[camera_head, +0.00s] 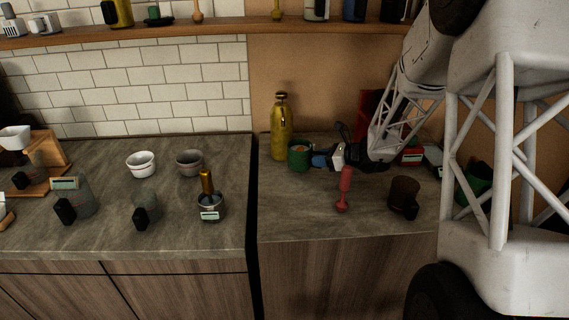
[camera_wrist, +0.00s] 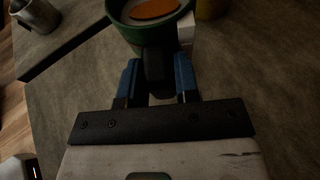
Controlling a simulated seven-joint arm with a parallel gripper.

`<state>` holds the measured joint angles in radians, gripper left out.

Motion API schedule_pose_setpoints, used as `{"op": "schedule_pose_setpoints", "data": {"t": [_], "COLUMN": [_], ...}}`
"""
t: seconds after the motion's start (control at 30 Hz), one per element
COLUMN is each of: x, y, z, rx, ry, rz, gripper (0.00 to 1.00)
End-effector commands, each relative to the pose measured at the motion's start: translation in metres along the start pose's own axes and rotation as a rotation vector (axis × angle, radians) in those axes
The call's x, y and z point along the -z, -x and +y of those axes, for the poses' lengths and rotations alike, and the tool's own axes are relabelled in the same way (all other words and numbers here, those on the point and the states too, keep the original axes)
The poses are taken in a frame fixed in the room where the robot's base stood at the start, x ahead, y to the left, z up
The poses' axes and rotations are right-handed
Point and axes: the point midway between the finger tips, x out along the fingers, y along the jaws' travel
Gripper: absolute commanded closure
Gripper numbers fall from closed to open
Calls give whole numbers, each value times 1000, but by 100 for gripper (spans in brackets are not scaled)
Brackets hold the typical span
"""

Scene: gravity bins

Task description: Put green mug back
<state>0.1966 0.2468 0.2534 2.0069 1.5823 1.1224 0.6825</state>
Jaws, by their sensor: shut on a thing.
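The green mug (camera_head: 299,156) is upright on or just above the right-hand counter, in front of the yellow bottle. I cannot tell if its base touches the counter. In the wrist view the green mug (camera_wrist: 124,27) is at the top, with something orange inside. My gripper (camera_head: 320,160) is to the right of the mug. In the wrist view its blue fingers (camera_wrist: 158,80) are shut on the mug's black handle (camera_wrist: 157,62). The far side of the mug is cut off in the wrist view.
The yellow bottle (camera_head: 281,130) stands close behind the mug. A dark gap separates the counters. The left counter (camera_head: 110,235) holds bowls and cups. A wall shelf (camera_head: 150,35) runs above.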

Motion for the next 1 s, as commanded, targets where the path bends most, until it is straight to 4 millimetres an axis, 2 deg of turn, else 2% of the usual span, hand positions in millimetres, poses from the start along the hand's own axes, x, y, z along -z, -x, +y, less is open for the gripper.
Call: {"op": "schedule_pose_setpoints", "data": {"t": [1.0], "x": [15], "y": [41], "z": [0], "rx": [0], "ry": [0], "rz": [0], "gripper": [100]}}
